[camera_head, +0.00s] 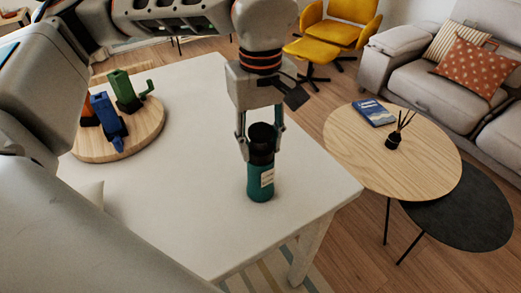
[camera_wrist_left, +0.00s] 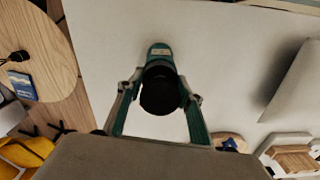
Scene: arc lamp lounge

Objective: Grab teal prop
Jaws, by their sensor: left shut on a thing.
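The teal prop is a bottle (camera_head: 260,183) with a black top and a pale label. It is upright over the right part of the white table (camera_head: 180,215); I cannot tell whether its base touches the top. My left gripper (camera_head: 261,148) comes down from above, with one finger on each side of the bottle's black upper part, and is shut on it. In the left wrist view the bottle's black top (camera_wrist_left: 159,92) lies between the two fingers (camera_wrist_left: 160,100), its teal body beyond. My right gripper is not in view.
A round wooden board (camera_head: 150,128) with green, blue and orange objects is at the table's far left. A round wooden coffee table (camera_head: 430,150) with a book and a reed diffuser stands to the right, near a grey sofa (camera_head: 425,85). The tabletop around the bottle is clear.

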